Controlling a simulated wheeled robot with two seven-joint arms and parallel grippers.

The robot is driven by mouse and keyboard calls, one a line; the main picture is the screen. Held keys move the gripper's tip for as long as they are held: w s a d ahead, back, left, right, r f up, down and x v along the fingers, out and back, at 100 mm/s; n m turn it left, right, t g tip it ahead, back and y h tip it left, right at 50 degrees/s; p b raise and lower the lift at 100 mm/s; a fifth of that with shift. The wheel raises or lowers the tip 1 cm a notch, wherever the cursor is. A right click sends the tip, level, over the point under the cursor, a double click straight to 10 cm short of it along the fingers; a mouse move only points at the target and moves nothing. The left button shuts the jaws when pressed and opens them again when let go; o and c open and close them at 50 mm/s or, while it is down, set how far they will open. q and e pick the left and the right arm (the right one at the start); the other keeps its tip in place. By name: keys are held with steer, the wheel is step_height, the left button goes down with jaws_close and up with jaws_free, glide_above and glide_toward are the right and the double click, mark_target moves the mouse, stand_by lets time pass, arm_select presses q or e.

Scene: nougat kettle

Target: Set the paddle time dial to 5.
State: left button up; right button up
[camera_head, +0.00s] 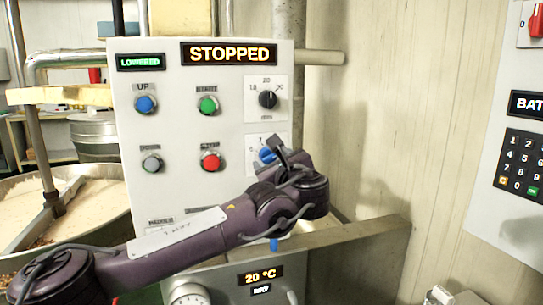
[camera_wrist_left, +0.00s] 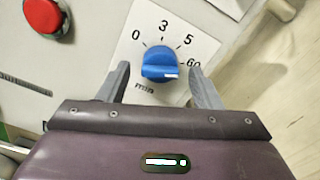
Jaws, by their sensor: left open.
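The paddle time dial is a blue knob (camera_wrist_left: 158,62) on a white plate marked 0, 3, 5 and what looks like 60, with "min" below. Its white mark is on the right side of the knob, towards the 60 and past the 5. My left gripper (camera_wrist_left: 160,82) is open, with one finger on each side of the dial; I cannot tell whether either touches it. In the head view the blue dial (camera_head: 267,155) is partly hidden by my left gripper (camera_head: 280,152). My right gripper is not in view.
The control panel (camera_head: 225,120) reads STOPPED and LOWERED. A red button (camera_head: 210,162) sits left of the dial, and a black dial (camera_head: 268,99) above it. A metal ledge (camera_head: 345,237) runs below. A keypad panel (camera_head: 520,165) hangs at right.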

arm_select(q)
steer(key=shift+w+a, duration=0.2)
steer(key=shift+w, duration=0.35)
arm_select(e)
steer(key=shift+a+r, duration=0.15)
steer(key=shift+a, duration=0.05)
